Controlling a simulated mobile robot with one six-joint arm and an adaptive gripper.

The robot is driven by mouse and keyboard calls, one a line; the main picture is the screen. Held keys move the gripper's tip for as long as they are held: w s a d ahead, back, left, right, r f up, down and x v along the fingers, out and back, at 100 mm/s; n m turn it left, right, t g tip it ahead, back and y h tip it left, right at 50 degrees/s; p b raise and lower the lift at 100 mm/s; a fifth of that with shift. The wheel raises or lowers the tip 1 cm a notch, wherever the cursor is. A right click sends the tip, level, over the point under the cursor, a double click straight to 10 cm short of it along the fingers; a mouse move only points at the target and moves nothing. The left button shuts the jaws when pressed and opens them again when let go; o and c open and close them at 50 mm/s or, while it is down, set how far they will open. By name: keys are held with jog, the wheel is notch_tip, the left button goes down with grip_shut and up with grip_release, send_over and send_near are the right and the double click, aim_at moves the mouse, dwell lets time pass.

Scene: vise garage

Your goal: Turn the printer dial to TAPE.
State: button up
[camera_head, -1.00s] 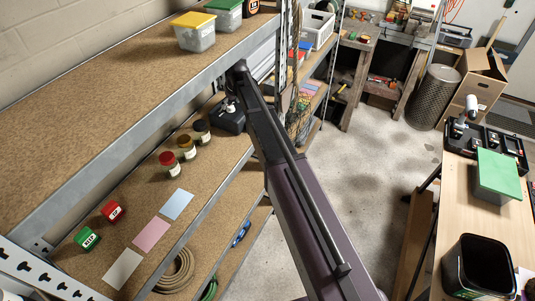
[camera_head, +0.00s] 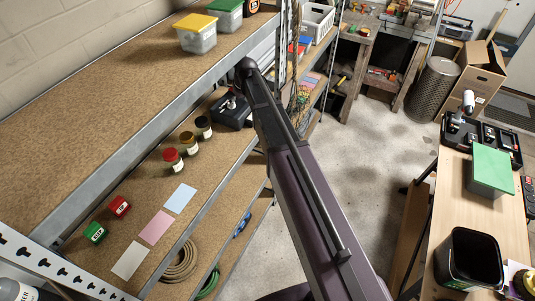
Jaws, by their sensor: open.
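A black device (camera_head: 229,113) with a silvery part on top stands at the far end of the middle shelf, just left of my arm. It may be the printer, but it is too small for me to tell, and I can make out no dial or TAPE mark. My arm reaches from the lower right up to the shelf's front beam beside this device. My gripper does not show; it appears hidden beyond the end of the arm.
The middle shelf holds several jars (camera_head: 172,160), red (camera_head: 120,206) and green (camera_head: 95,232) boxes and flat cards (camera_head: 157,227). The upper shelf's metal beam (camera_head: 150,135) overhangs it. A workbench at right holds a green-lidded box (camera_head: 491,171) and a black bin (camera_head: 468,262). Floor between is clear.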

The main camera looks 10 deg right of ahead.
jog(key=s+d+f+m+g+b, duration=0.1)
jog(key=s+d+f, duration=0.1)
jog(key=s, duration=1)
jog(key=s+d+f+m+g+h+b, duration=0.1)
jog(key=s+d+f+m+b, duration=0.1)
jog(key=s, duration=1)
jog(key=shift+s+d+f+m+g, duration=0.2)
jog(key=shift+d+m+g, duration=0.1)
jog(key=shift+d+g, duration=0.15)
jog(key=shift+m+g+h, duration=0.25)
jog(key=shift+m+h, duration=0.05)
jog(key=shift+m, duration=0.1)
jog(key=s, duration=0.3)
jog(key=s+d+b, duration=0.1)
jog(key=s, duration=0.1)
jog(key=shift+f, duration=0.35)
jog(key=shift+w, duration=0.1)
